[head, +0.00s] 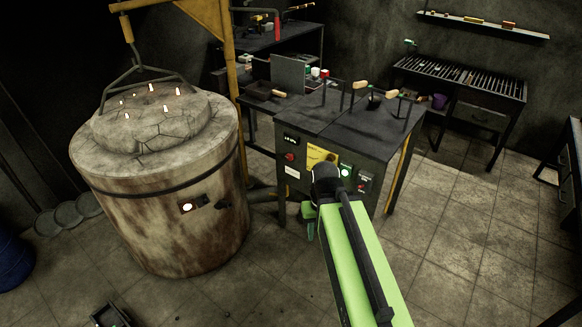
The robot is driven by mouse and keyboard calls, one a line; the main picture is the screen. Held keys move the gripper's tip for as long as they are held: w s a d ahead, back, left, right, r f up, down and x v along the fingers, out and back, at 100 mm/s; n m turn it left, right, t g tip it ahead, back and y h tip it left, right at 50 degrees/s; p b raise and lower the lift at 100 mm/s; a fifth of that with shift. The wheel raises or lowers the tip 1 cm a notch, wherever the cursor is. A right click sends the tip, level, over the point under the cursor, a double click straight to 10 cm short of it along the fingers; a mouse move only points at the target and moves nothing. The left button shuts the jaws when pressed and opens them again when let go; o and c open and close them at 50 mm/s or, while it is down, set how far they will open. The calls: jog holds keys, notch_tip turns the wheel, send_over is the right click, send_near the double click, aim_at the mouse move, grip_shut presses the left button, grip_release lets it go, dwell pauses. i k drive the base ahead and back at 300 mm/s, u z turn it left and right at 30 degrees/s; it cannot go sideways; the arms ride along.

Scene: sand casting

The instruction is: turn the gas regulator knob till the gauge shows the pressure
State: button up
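My green arm reaches up from the bottom toward the dark control cabinet (263,150), and its black joint covers part of the front panel. My gripper's fingers do not show, so I cannot see whether they touch anything. I cannot tell which part is the gas regulator knob. I cannot make out a gauge or read a pressure.
A large round furnace (165,225) with a cracked lid stands left of the cabinet, by a yellow post (231,60). Wooden-handled tools (361,85) lie on the cabinet top. A grated bench (460,80) stands at the back right. The tiled floor (470,240) at right is clear.

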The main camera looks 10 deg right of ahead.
aim_at(290, 156)
jog(key=u, duration=0.6)
jog(key=i, duration=0.95)
jog(key=u, duration=0.7)
jog(key=i, duration=0.3)
jog(key=u, duration=0.25)
